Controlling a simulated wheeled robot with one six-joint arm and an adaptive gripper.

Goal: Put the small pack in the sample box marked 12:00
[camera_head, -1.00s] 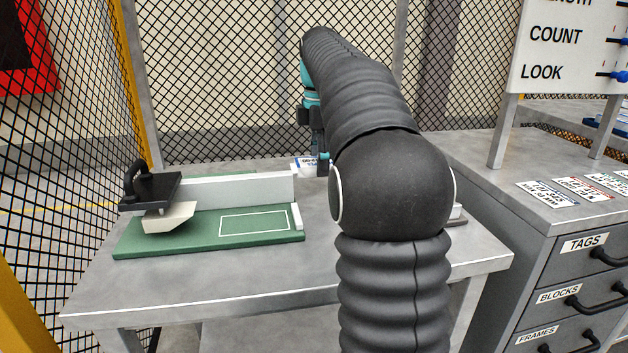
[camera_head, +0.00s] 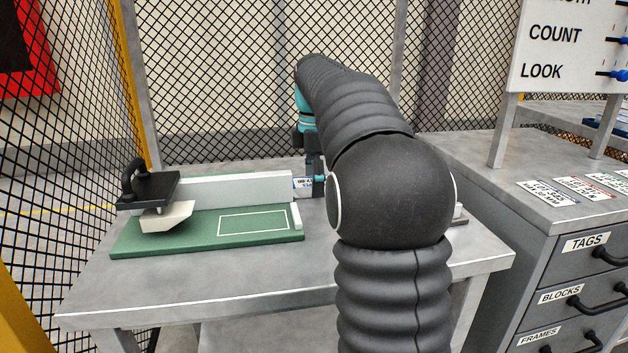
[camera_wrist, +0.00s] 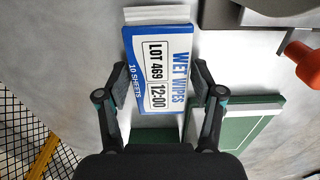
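The small pack (camera_wrist: 160,70) is white and blue and reads WET WIPES, 10 SHEETS, LOT 469 and 12:00. In the wrist view it lies between the two fingers of my gripper (camera_wrist: 160,82), with a pad against or very close to each long side. In the head view my gripper (camera_head: 316,184) is low behind my arm, and the pack's printed face (camera_head: 302,187) shows beside it, at the right end of a pale upright strip. I cannot make out a sample box marked 12:00; my arm hides part of the table.
A green board (camera_head: 200,242) with a white outlined rectangle lies on the grey table (camera_head: 215,290). A drawer cabinet (camera_head: 560,265) stands right. The wrist view shows an orange-red knob (camera_wrist: 302,62) at right.

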